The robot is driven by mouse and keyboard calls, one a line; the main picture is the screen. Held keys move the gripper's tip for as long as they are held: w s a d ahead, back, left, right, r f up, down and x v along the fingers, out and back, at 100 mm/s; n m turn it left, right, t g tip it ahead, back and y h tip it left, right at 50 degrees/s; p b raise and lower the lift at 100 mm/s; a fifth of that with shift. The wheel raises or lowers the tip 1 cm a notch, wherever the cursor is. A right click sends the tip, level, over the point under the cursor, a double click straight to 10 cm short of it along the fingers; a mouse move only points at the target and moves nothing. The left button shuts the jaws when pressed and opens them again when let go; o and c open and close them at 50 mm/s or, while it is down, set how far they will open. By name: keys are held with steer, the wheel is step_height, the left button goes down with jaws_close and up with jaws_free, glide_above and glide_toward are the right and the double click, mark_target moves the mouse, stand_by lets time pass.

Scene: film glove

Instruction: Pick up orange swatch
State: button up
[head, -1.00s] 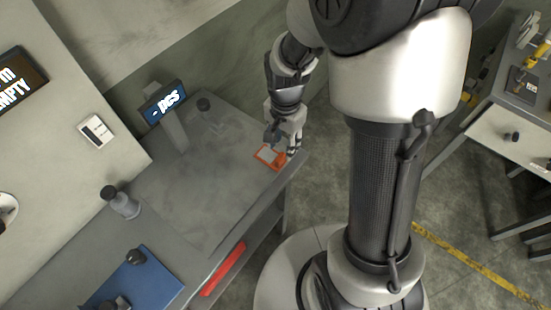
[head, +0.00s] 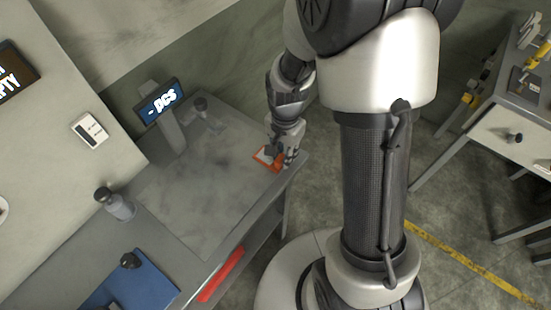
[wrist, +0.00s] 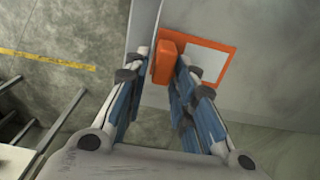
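The orange swatch lies flat at the right edge of the grey table. In the head view its orange frame (head: 257,155) shows beside my gripper (head: 281,157), which hides part of it. In the wrist view the swatch (wrist: 230,50) has an orange rim, a pale centre and a raised orange block on its left side. My gripper (wrist: 162,66) is open, with its blue-padded fingers on either side of that block. A small gap shows on the left; whether the right finger touches the block I cannot tell.
A display on a post (head: 160,101) and a small dark-topped item (head: 201,106) stand at the back of the table. A grey cylinder (head: 115,203) and a blue mat (head: 135,285) are at the left. The table's middle (head: 195,190) is clear.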

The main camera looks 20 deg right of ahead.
jaws_close()
steer(key=shift+r, duration=0.1)
